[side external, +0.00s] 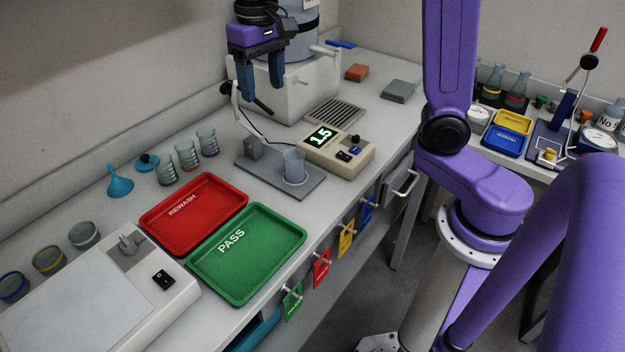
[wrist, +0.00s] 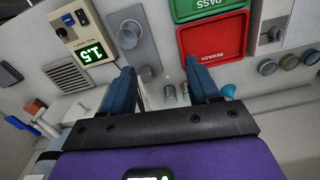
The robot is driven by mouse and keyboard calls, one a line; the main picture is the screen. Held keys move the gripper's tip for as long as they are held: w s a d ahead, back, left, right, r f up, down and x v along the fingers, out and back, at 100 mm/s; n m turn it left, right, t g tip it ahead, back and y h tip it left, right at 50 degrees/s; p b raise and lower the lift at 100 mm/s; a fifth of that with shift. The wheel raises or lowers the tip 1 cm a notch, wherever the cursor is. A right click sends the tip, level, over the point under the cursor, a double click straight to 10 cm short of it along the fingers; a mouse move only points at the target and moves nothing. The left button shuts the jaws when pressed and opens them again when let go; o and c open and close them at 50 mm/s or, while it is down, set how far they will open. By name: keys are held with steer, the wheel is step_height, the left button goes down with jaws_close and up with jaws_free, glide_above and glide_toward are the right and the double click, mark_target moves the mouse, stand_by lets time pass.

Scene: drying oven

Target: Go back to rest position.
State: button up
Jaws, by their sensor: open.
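My gripper (side external: 272,98) hangs above the back of the bench, in front of a white box unit (side external: 310,88) with a large grey cylinder (side external: 302,40) on top. Its two blue fingers are apart and point down, with nothing between them. In the wrist view my gripper (wrist: 160,68) also shows both fingers spread and empty, with the bench below.
A meter reading 1.5 (side external: 337,150) stands beside a grey plate (side external: 308,187) bearing a beaker (side external: 294,167). Red REWASH (side external: 222,182) and green PASS (side external: 290,215) trays lie empty nearer the front. Several glasses and a blue funnel (side external: 118,183) stand along the wall.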

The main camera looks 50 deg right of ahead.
steer(key=s+d+f+n, duration=0.1)
steer(key=s+f+n, duration=0.2)
steer(key=s, duration=0.5)
steer(key=s+d+f+n, duration=0.1)
steer(key=s+f+n, duration=0.2)
steer(key=s+n, duration=0.3)
steer(key=s+d+f+n, duration=0.1)
steer(key=s+f+n, duration=0.2)
steer(key=s, duration=0.9)
steer(key=shift+s+d+f+n, duration=0.2)
steer(key=shift+d+n, duration=0.1)
steer(key=shift+n, duration=0.6)
steer(key=shift+w, duration=0.1)
